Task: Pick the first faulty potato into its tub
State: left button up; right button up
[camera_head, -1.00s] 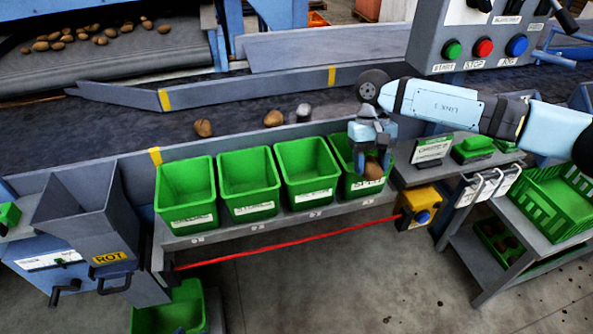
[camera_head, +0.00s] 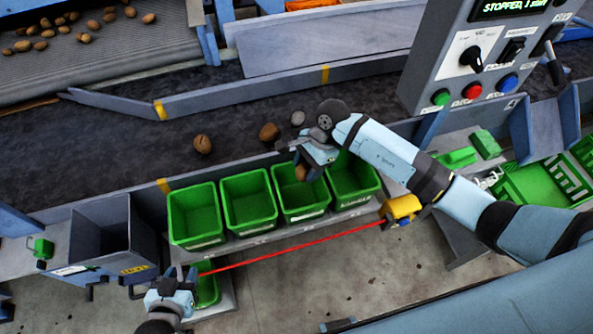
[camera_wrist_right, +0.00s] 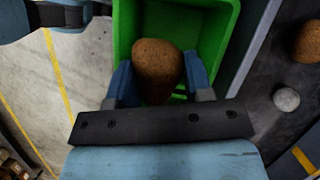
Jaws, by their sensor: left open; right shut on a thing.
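My right gripper (camera_head: 308,160) is shut on a brown potato (camera_head: 301,173), held above the row of tubs. In the head view it appears over the back of the third green tub (camera_head: 303,214) from the left. In the right wrist view the potato (camera_wrist_right: 157,68) sits between the fingers, with a green tub (camera_wrist_right: 210,15) behind and below it. The first tub (camera_head: 196,240), second tub (camera_head: 250,226) and fourth tub (camera_head: 355,202) stand in the same row; their visible insides look empty. My left gripper (camera_head: 168,285) is open at lower left, away from the potato.
Two brown potatoes (camera_head: 203,143) (camera_head: 269,132) and a grey stone (camera_head: 297,118) lie on the dark belt behind the tubs. A control panel (camera_head: 480,60) reading "STOPPED" stands at right. A grey chute (camera_head: 105,245) is at left. A red cord (camera_head: 290,248) runs before the tubs.

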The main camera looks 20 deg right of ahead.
jog(key=shift+s+d+f+m, duration=0.1)
jog(key=shift+f+m, duration=0.15)
jog(key=shift+m, duration=0.05)
notch_tip(320, 180, down, 4)
jog(key=shift+s+r+b, duration=0.1)
jog(key=shift+b, duration=0.95)
jog(key=shift+f+b, duration=0.35)
jog(key=shift+f, duration=0.5)
jog(key=o, duration=1)
jog(key=shift+r, duration=0.1)
